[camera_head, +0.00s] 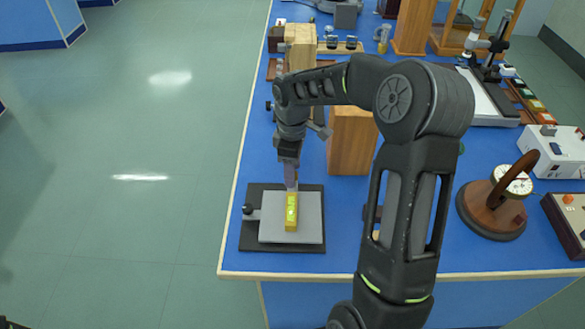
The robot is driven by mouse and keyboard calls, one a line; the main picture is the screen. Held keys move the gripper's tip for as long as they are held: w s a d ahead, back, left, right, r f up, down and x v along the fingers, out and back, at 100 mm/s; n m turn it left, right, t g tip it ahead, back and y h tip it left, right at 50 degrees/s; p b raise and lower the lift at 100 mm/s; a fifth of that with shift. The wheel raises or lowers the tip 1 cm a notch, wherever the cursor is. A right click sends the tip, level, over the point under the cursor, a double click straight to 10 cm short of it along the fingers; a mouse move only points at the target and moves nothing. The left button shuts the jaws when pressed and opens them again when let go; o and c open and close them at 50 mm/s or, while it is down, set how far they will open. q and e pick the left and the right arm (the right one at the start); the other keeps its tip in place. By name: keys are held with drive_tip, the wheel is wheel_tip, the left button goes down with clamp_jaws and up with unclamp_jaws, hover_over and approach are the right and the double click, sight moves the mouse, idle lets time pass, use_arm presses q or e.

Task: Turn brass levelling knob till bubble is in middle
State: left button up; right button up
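A grey square plate (270,230) lies on a black base (255,243) near the front left corner of the blue bench. A yellow spirit level (291,222) with a small green vial lies on the plate, lengthwise to the bench. The bubble is too small to make out. A dark knob (247,209) stands at the plate's left edge; I cannot make out a brass one. My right gripper (291,184) points down at the plate's far edge, just behind the level. Its fingers are too small to tell whether they are apart or hold anything. My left gripper is out of view.
A wooden block (352,140) stands behind my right arm. A round dial on a wooden stand (490,208) and a white box instrument (555,152) are at the right. Several instruments fill the far bench. The bench edge is close to the base's left and front.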

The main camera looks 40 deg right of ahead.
clamp_jaws()
idle(0.3)
drive_tip(key=shift+m, duration=0.4)
drive_tip(key=m+b, duration=0.1)
drive_tip(key=m, duration=0.1)
drive_tip(key=shift+m, duration=0.3)
drive_tip(key=m+b, duration=0.1)
drive_tip(key=m, duration=0.6)
drive_tip(key=shift+m+b, duration=0.4)
drive_tip(key=shift+m, duration=1.6)
